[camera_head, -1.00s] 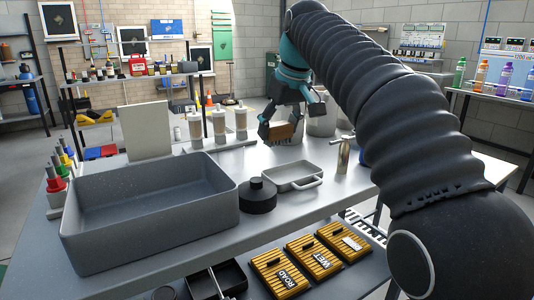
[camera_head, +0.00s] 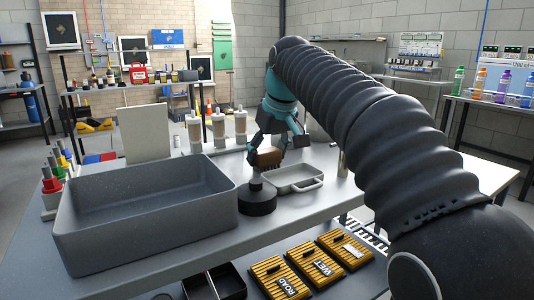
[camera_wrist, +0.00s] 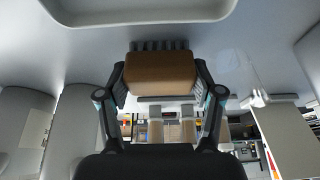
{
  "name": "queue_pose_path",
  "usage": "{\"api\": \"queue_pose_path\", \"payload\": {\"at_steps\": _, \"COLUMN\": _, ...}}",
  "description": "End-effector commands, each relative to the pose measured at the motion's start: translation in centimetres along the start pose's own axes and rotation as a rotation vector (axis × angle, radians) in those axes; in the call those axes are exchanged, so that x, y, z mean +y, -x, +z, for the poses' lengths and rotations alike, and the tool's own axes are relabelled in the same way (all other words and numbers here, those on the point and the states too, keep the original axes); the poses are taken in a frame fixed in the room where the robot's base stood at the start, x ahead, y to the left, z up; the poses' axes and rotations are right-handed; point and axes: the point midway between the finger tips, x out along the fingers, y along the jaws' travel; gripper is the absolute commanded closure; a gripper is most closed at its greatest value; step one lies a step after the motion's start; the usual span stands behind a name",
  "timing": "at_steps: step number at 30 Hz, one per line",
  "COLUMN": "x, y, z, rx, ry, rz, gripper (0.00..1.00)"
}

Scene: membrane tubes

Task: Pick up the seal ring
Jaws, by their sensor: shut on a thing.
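My gripper (camera_head: 275,150) is shut on a brown block-shaped brush (camera_head: 268,157), held over the table near the back of the small grey tray. In the wrist view the brush (camera_wrist: 160,72) sits between the two fingers of my gripper (camera_wrist: 161,78), with dark bristles along its far edge. I cannot make out a seal ring in either view.
A small handled tray (camera_head: 296,187) and a black round lidded pot (camera_head: 257,203) stand below and in front of my gripper. A large grey basin (camera_head: 150,235) fills the table's left. Several white-capped tubes (camera_head: 218,128) stand behind. A metal cylinder (camera_head: 342,160) is at the right.

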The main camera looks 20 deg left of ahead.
Motion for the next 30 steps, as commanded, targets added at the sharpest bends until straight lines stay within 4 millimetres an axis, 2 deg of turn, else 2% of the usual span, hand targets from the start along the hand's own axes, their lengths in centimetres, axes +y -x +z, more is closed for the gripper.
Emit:
{"api": "queue_pose_path", "payload": {"at_steps": 1, "x": 0.0, "y": -0.1, "z": 0.1, "rx": 0.000, "ry": 0.000, "rz": 0.000, "gripper": 0.32}}
{"api": "queue_pose_path", "payload": {"at_steps": 2, "x": 0.0, "y": -0.1, "z": 0.0, "rx": 0.000, "ry": 0.000, "rz": 0.000, "gripper": 0.24}}
{"api": "queue_pose_path", "payload": {"at_steps": 3, "x": 0.0, "y": -0.1, "z": 0.0, "rx": 0.000, "ry": 0.000, "rz": 0.000, "gripper": 0.24}}
{"api": "queue_pose_path", "payload": {"at_steps": 11, "x": 0.0, "y": -0.1, "z": 0.0, "rx": 0.000, "ry": 0.000, "rz": 0.000, "gripper": 0.24}}
{"api": "queue_pose_path", "payload": {"at_steps": 16, "x": 0.0, "y": 1.0, "z": -0.1, "rx": 0.001, "ry": 0.000, "rz": 0.000, "gripper": 0.24}}
{"api": "queue_pose_path", "payload": {"at_steps": 30, "x": 0.0, "y": 9.7, "z": -0.3, "rx": 0.002, "ry": 0.000, "rz": 0.000, "gripper": 0.24}}
